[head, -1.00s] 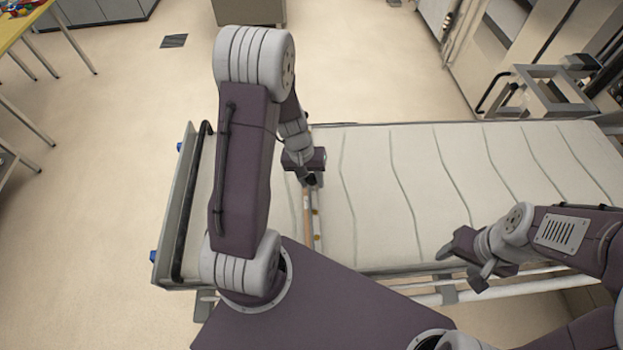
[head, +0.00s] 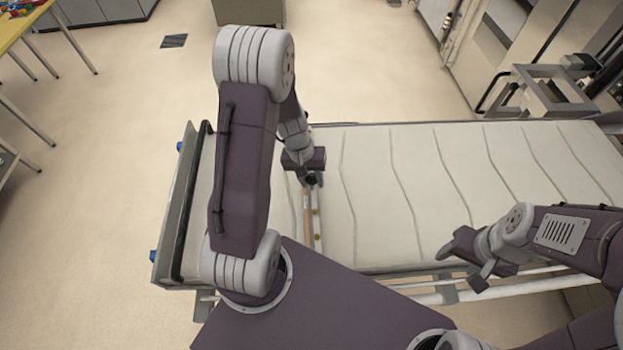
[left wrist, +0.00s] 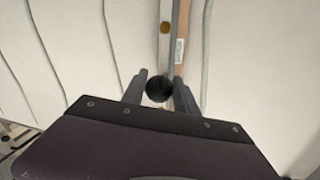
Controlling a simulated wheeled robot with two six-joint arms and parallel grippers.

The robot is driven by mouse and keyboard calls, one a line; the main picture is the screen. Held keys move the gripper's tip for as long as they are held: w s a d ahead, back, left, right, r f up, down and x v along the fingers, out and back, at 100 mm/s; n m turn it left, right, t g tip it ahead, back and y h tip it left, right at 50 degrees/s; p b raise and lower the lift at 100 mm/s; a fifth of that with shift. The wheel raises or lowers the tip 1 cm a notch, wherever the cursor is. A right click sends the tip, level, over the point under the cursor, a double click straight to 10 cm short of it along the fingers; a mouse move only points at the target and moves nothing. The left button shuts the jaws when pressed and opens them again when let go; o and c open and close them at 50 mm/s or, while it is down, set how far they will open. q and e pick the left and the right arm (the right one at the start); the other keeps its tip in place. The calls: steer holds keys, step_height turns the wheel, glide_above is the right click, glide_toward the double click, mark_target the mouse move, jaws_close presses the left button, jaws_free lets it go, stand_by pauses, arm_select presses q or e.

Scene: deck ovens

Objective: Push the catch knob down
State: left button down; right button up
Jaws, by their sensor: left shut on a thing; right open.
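The catch knob (left wrist: 158,88) is a round black knob beside a wooden strip with a small label (left wrist: 180,50). In the left wrist view it sits between the two grey fingers of my left gripper (left wrist: 160,90), which is shut on it. In the head view my left gripper (head: 312,182) is at the narrow bar across the cream loader belt, and the knob is a small dark shape there, partly hidden by the gripper. My right gripper (head: 462,258) is open and empty above the belt's near edge at the right.
The cream belt (head: 400,190) spreads right from the bar. A black handle bar (head: 190,205) runs along the loader's left end. A metal frame (head: 550,90) stands at the back right by the ovens. The floor (head: 110,150) to the left is clear.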

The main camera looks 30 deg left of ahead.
arm_select(q)
steer(key=shift+w+a+f+b, duration=0.1)
steer(key=shift+w+f+b, duration=0.05)
steer(key=shift+f+b, duration=0.4)
steer(key=shift+w+f+b, duration=0.1)
steer(key=shift+f+b, duration=0.4)
steer(key=shift+f, duration=0.05)
steer(key=shift+s+r, duration=0.15)
steer(key=shift+r, duration=0.1)
steer(key=c, duration=1)
jaws_free()
steer(key=shift+f, duration=0.1)
steer(key=shift+o, duration=0.3)
steer(key=shift+w+a+f, duration=0.15)
steer(key=shift+w, duration=0.1)
step_height(320, 180, up, 9)
steer(key=a, duration=0.1)
steer(key=shift+s+a+p, duration=0.3)
steer(key=shift+p, duration=0.05)
steer(key=shift+f, duration=0.1)
